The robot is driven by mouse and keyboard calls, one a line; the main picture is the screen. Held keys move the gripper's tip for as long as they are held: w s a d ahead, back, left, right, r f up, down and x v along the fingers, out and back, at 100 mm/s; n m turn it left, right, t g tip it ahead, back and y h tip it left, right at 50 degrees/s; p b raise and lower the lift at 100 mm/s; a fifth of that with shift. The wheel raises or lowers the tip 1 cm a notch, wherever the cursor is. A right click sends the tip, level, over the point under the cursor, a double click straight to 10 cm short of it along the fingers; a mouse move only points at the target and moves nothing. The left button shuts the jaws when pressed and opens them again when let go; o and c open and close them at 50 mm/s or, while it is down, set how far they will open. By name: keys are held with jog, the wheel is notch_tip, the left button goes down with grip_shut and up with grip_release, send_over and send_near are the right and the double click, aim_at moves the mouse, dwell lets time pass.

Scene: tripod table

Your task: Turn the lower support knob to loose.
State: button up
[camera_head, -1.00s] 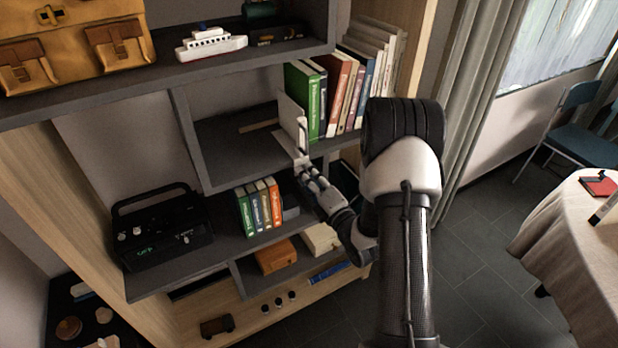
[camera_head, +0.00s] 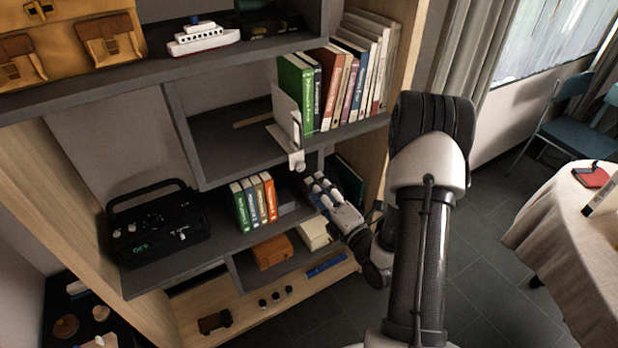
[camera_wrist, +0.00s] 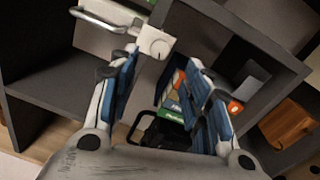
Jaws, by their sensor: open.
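A white bookend bracket (camera_head: 284,128) clamps on the edge of the middle shelf, left of a row of books. Its lower support knob (camera_head: 299,164) is a small round white knob on the bracket's lower block. In the wrist view the knob (camera_wrist: 159,49) shows its round face with a small mark; I cannot read its setting. My gripper (camera_head: 316,183) is open and empty, just below and right of the knob, apart from it. In the wrist view my gripper (camera_wrist: 161,60) has its blue-padded fingers spread, with the knob between and beyond the tips.
Several books (camera_head: 345,85) stand right of the bracket. Below are smaller books (camera_head: 253,203), a black radio (camera_head: 160,228) and an orange box (camera_head: 272,252). The shelf edges lie close to my gripper. A round table (camera_head: 570,240) stands at right; the floor between is open.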

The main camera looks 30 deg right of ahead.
jog(key=s, duration=0.4)
jog(key=shift+f, duration=0.1)
dwell(0.4)
jog(key=w+a+r+m+g, duration=0.2)
jog(key=w+g, duration=0.2)
jog(key=w, duration=0.1)
jog(key=s+a+r+m+g+h, duration=0.2)
jog(key=s+r+m+g+h, duration=0.15)
jog(key=r+m, duration=0.35)
jog(key=s+a+r+m+g, duration=0.2)
jog(key=s+a+m, duration=0.2)
jog(key=s, duration=0.3)
jog(key=s+a+r+m+g+y, duration=0.1)
jog(key=s+a+m, duration=0.3)
jog(key=s, duration=0.4)
jog(key=s+a+r+m+g+y, duration=0.1)
jog(key=s+a+r+m+g, duration=0.2)
jog(key=s, duration=0.5)
jog(key=shift+a+m, duration=0.5)
jog(key=shift+a, duration=0.5)
